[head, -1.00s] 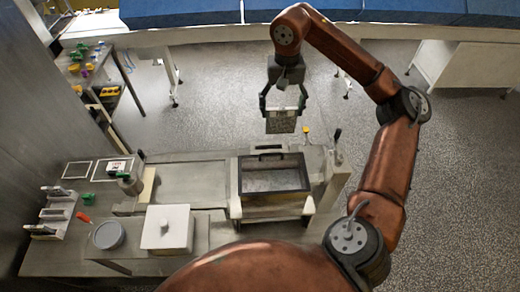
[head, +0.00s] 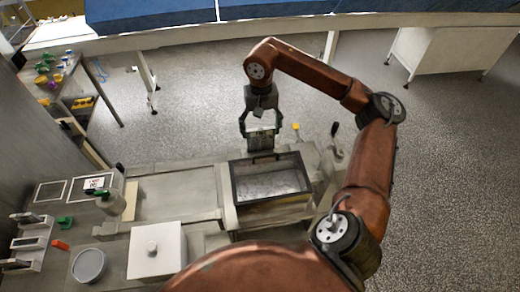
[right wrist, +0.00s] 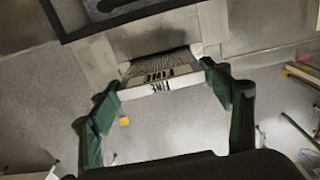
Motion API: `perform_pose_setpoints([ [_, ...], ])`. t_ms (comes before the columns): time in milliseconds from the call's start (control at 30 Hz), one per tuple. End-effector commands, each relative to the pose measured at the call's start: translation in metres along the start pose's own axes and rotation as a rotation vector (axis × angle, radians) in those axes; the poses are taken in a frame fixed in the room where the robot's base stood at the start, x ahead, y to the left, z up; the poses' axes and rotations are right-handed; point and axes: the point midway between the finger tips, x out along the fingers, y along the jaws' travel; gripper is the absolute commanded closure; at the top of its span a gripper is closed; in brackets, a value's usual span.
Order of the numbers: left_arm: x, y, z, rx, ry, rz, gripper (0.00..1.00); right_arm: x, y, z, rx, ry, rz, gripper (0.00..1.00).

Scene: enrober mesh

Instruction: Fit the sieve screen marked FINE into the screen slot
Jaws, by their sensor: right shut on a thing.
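The sieve screen (right wrist: 163,78) has a white edge bar lettered FINE and a grey mesh. My right gripper (right wrist: 165,90) is shut on that bar, one green finger at each end. In the head view the right gripper (head: 260,130) holds the screen (head: 261,142) upright at the far side of the machine (head: 270,213), just behind its dark-framed top opening (head: 270,182). The screen's lower end meets the machine's far edge in the picture. The slot itself is hidden, and I cannot tell whether the screen has entered it. My left gripper is out of view.
A white lidded box (head: 157,252) and a grey round bowl (head: 89,266) stand at the front left. Two flat frames, one with a white label (head: 97,183), lie at the left. A black-knobbed lever (head: 335,130) stands right of the machine. Open floor lies behind.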

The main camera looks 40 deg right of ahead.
Motion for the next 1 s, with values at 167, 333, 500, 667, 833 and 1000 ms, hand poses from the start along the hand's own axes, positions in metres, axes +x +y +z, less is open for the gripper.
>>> perform_pose_setpoints([
  [167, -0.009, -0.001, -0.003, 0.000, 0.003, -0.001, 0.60, 0.025, 0.000, 0.001, 0.000, -0.001, 0.000, 0.66],
  [333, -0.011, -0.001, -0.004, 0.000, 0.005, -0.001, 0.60, 0.038, 0.000, 0.000, 0.000, -0.001, -0.001, 0.66],
  [500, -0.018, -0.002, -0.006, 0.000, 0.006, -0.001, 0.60, 0.061, 0.000, 0.001, 0.000, -0.004, 0.001, 0.66],
  [667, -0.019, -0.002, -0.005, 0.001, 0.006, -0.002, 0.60, 0.069, 0.000, 0.000, 0.000, 0.001, -0.001, 0.66],
  [833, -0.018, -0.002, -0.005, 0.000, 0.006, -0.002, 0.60, 0.070, 0.000, 0.000, 0.000, 0.001, -0.001, 0.66],
  [1000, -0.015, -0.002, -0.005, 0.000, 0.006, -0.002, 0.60, 0.072, 0.000, 0.000, 0.000, 0.001, 0.000, 0.25],
])
